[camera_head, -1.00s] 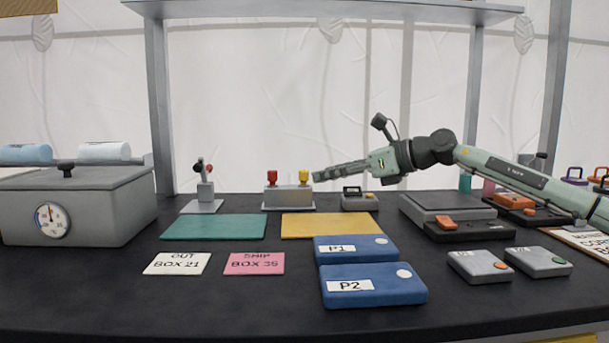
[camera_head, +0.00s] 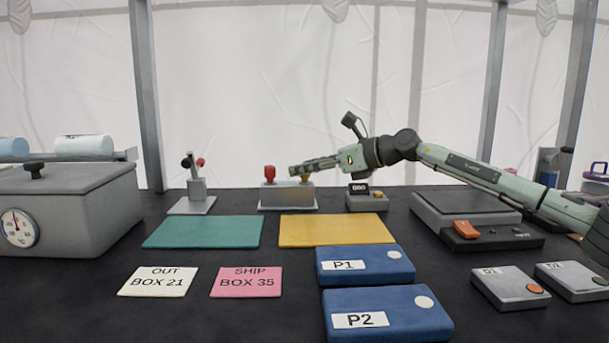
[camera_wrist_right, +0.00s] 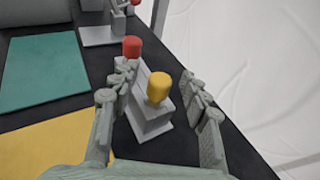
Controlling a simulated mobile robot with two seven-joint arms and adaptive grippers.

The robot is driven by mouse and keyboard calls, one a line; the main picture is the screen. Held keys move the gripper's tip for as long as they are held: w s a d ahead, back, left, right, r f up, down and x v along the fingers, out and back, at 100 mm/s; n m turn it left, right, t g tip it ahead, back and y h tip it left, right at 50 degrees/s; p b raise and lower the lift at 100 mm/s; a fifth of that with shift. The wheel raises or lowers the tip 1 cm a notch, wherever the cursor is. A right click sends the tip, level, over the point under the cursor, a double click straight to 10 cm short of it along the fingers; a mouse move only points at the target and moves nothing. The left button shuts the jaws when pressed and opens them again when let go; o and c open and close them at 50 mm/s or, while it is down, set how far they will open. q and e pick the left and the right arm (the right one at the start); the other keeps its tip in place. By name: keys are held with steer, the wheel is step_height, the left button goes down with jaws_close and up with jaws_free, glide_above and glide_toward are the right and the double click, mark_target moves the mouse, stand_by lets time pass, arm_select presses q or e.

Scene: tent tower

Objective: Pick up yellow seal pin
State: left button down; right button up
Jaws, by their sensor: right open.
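The yellow seal pin (camera_head: 304,178) stands upright in a grey block (camera_head: 287,197) at the back of the table. It also shows in the right wrist view (camera_wrist_right: 158,87), between the open fingers and apart from them. My right gripper (camera_head: 297,171) reaches in from the right and partly covers the yellow pin's top in the head view. In the right wrist view my right gripper (camera_wrist_right: 162,100) is open and empty, one finger on each side of the yellow pin. A red pin (camera_head: 270,173) stands left of the yellow one in the same block. My left gripper is not in view.
A grey stand with a red and a black knob (camera_head: 196,187) is left of the block. A small grey device (camera_head: 369,199) is to its right. Teal (camera_head: 204,232) and yellow mats (camera_head: 336,231) lie in front. Blue boxes P1 (camera_head: 366,264) and P2 (camera_head: 388,315) are nearer.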

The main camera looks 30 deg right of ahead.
steer(key=shift+w+a+f, duration=0.1)
steer(key=shift+w+a, duration=0.1)
steer(key=shift+w, duration=0.2)
jaws_close()
